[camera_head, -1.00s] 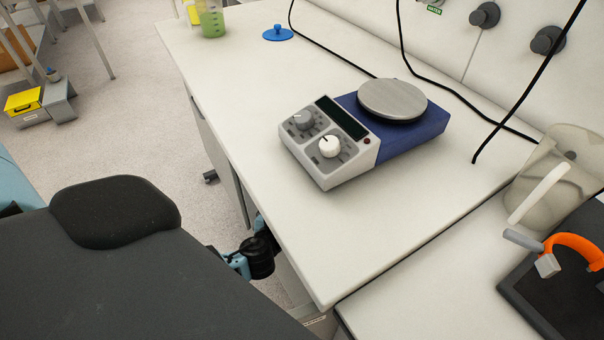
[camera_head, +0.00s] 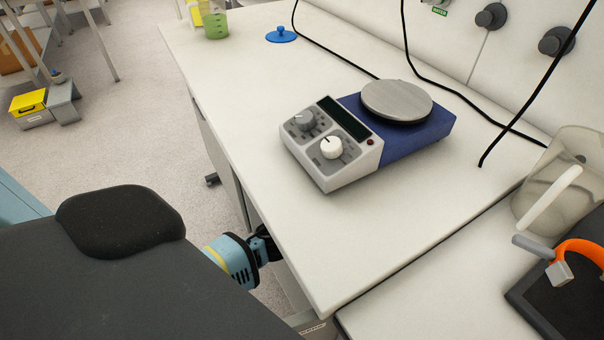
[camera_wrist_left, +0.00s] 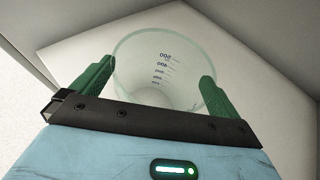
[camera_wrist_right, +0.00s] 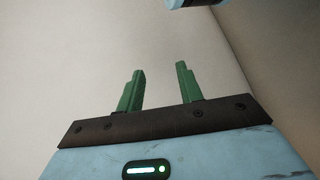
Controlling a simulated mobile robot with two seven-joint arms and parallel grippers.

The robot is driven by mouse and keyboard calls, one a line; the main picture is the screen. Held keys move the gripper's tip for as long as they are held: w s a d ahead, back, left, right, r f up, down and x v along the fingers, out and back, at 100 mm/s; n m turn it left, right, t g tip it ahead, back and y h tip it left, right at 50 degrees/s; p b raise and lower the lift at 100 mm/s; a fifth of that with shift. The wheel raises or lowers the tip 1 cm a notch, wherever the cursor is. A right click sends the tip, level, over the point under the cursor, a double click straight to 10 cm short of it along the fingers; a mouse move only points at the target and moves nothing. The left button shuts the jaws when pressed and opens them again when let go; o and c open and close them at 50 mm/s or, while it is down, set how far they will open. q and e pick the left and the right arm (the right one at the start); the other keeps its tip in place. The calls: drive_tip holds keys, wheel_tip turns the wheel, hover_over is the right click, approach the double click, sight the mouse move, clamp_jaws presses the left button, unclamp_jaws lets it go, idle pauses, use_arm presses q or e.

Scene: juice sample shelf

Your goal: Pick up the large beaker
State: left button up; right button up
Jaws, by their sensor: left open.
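A clear, empty glass beaker (camera_wrist_left: 160,85) with dark volume marks stands between the fingers of my left gripper (camera_wrist_left: 150,87) in the left wrist view. The gripper is open, with one green finger on each side of the beaker. I cannot tell whether either finger touches the glass. A pale surface lies around it. This beaker does not show in the head view. My right gripper (camera_wrist_right: 157,83) is open and empty, facing a plain pale surface.
The white bench (camera_head: 420,220) carries a blue hotplate stirrer (camera_head: 405,125), a blue lid (camera_head: 281,36) and a beaker with green liquid (camera_head: 215,24). A translucent jug (camera_head: 540,200) stands at right. A blue part of my arm shows beside the bench's left edge.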

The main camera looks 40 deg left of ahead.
use_arm(q)
drive_tip(key=c, duration=1)
drive_tip(key=shift+r, duration=0.1)
drive_tip(key=s+a+r, duration=0.1)
drive_tip(key=s+a, duration=0.1)
drive_tip(key=s, duration=0.3)
drive_tip(key=s+a+r, duration=0.1)
drive_tip(key=s+a, duration=0.1)
drive_tip(key=s, duration=0.4)
drive_tip(key=s+a+r+p, duration=0.1)
drive_tip(key=s+a, duration=0.2)
drive_tip(key=s, duration=0.2)
drive_tip(key=shift+s+r, duration=0.2)
drive_tip(key=shift+s, duration=0.15)
drive_tip(key=shift+d, duration=0.1)
